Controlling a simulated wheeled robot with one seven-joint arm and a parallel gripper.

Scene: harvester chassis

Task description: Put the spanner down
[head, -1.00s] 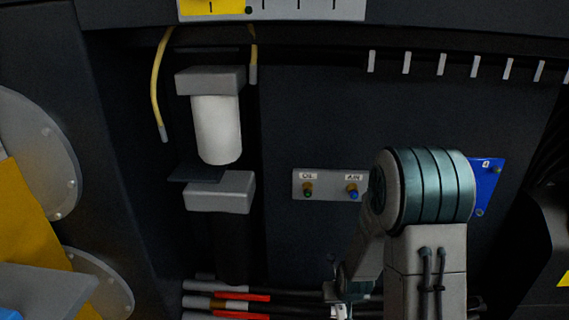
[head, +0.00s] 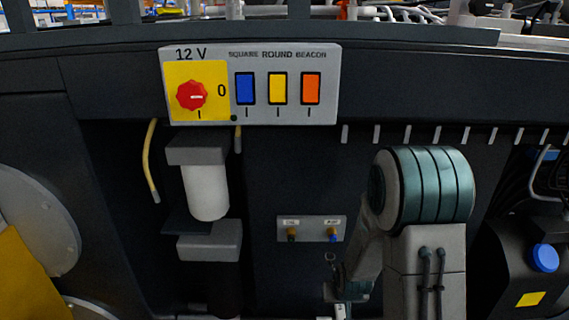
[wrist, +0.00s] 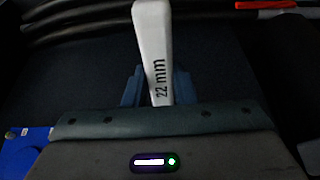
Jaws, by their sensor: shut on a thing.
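The spanner (wrist: 153,40) is a pale bar marked "22 mm" in the wrist view. My gripper (wrist: 157,86) is shut on it, with a blue finger on each side of its marked end.
A switch panel (head: 250,84) with a red knob and three coloured switches is on the upper chassis beam. Below hang a white filter (head: 206,192) and a small plate with two fittings (head: 311,228). Hooks (head: 408,134) line the beam. Dark hoses (wrist: 90,22) cross the wrist view's top.

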